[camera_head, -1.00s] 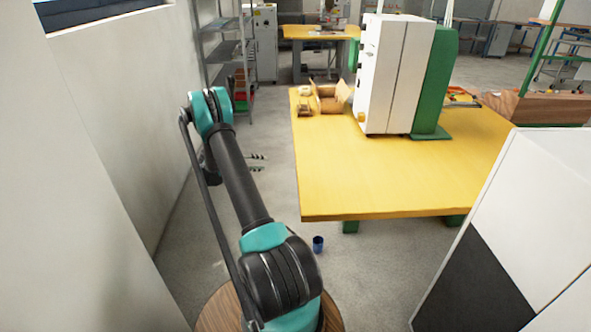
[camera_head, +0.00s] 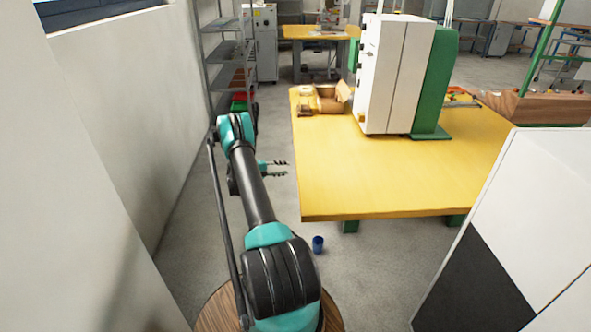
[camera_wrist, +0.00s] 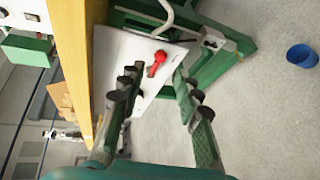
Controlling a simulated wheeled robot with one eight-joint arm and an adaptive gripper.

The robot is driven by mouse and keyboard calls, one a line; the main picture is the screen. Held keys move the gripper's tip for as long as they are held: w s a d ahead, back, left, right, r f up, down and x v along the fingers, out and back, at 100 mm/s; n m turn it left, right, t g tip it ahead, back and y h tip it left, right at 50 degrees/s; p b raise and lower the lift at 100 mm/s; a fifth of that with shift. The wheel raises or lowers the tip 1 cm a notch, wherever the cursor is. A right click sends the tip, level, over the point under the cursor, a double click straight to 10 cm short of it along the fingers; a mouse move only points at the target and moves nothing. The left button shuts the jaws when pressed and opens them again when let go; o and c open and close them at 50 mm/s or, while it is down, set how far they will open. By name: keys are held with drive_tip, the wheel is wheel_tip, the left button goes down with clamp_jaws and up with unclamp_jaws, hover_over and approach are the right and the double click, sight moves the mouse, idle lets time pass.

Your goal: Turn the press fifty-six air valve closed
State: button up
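A red valve handle (camera_wrist: 157,63) shows in the wrist view, on a white panel (camera_wrist: 110,55) beside the yellow table's green frame. I take it to be the air valve. It appears ahead of my gripper (camera_wrist: 158,87), between the lines of the two fingers and apart from them. The fingers are spread with nothing between them. In the head view my gripper (camera_head: 280,169) is left of the yellow table (camera_head: 390,190), below its top and pointing right. The valve does not show in the head view.
A blue cup (camera_head: 318,244) stands on the floor near the table's front left corner; it also shows in the wrist view (camera_wrist: 302,56). A white and green machine (camera_head: 395,75) stands on the table. A wall is at left, a white cabinet (camera_head: 540,200) at right.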

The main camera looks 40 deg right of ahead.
drive_tip(key=x, duration=0.7)
drive_tip(key=shift+c, duration=0.2)
clamp_jaws()
